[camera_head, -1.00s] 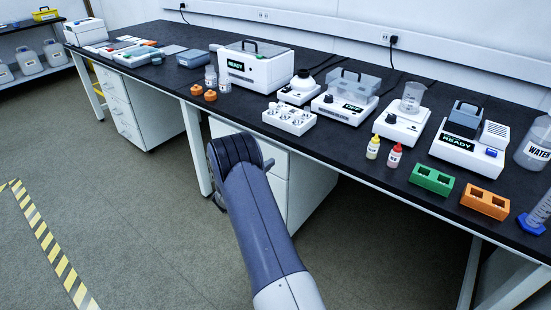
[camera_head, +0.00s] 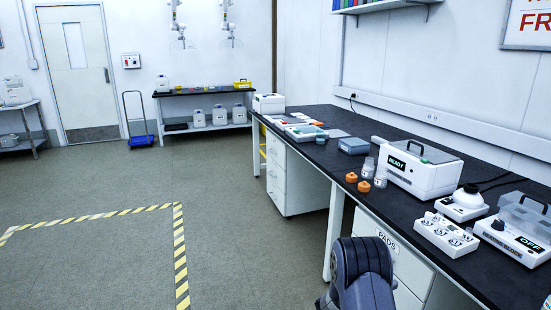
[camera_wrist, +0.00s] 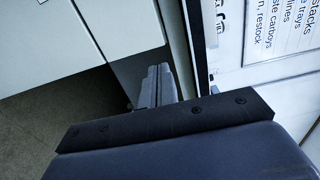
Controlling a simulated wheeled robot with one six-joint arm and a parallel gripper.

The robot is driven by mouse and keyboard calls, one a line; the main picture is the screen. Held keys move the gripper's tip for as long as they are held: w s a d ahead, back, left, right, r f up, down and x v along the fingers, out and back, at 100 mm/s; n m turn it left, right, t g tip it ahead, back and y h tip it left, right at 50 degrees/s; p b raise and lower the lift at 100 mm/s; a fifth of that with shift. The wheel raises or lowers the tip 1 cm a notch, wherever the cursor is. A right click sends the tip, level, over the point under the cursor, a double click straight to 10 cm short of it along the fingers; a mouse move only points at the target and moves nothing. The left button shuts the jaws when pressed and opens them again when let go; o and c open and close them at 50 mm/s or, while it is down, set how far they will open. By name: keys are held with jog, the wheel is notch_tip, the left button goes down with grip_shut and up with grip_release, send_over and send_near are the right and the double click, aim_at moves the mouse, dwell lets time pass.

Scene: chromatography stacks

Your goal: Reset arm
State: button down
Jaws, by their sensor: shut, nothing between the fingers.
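My gripper (camera_wrist: 158,85) shows in the wrist view with its fingers together and nothing between them. Beyond it are a pale cabinet front (camera_wrist: 50,45), the floor and, at the right, a white sign with printed text (camera_wrist: 270,45). In the head view only a dark joint of my arm shows at the bottom, in front of the bench's drawers. My gripper is out of sight there.
A blue cart (camera_head: 140,120) stands near the door (camera_head: 80,70). The floor at left is open, with striped tape (camera_head: 180,250).

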aim_at(428, 271)
jog(key=b+x, duration=0.1)
jog(key=x, duration=1.2)
jog(key=shift+d, duration=0.2)
jog(key=shift+w+a+b, duration=0.1)
jog(key=shift+b, duration=0.2)
